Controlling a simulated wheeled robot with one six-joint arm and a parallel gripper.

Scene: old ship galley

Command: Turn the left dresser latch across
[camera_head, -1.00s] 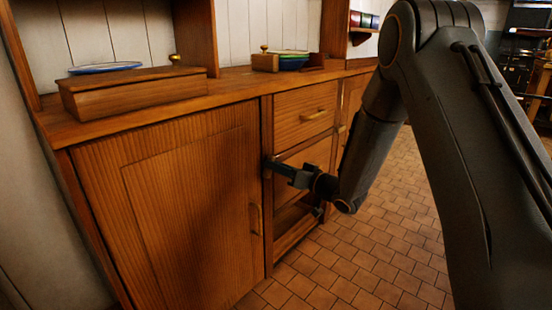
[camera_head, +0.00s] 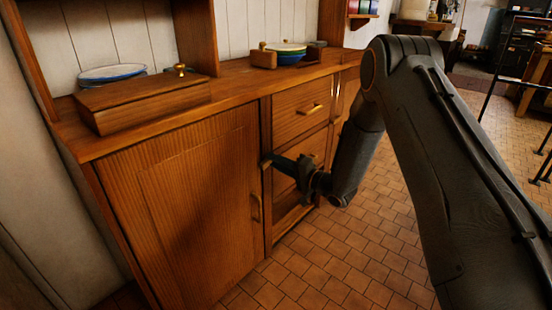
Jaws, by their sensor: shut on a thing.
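The wooden dresser (camera_head: 180,150) stands on the left, with its left door (camera_head: 195,205) closed and a vertical handle (camera_head: 256,208) near the door's right edge. My gripper (camera_head: 268,162) is at the upright between the left door and the drawers, at the height of the door's upper right part. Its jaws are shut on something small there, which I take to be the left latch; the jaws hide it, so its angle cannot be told.
A drawer with a brass handle (camera_head: 310,109) is to the right of the upright, above my gripper. On the top are a wooden box (camera_head: 145,100), a blue-rimmed plate (camera_head: 112,72) and stacked bowls (camera_head: 288,56). Tiled floor (camera_head: 330,255) is clear in front.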

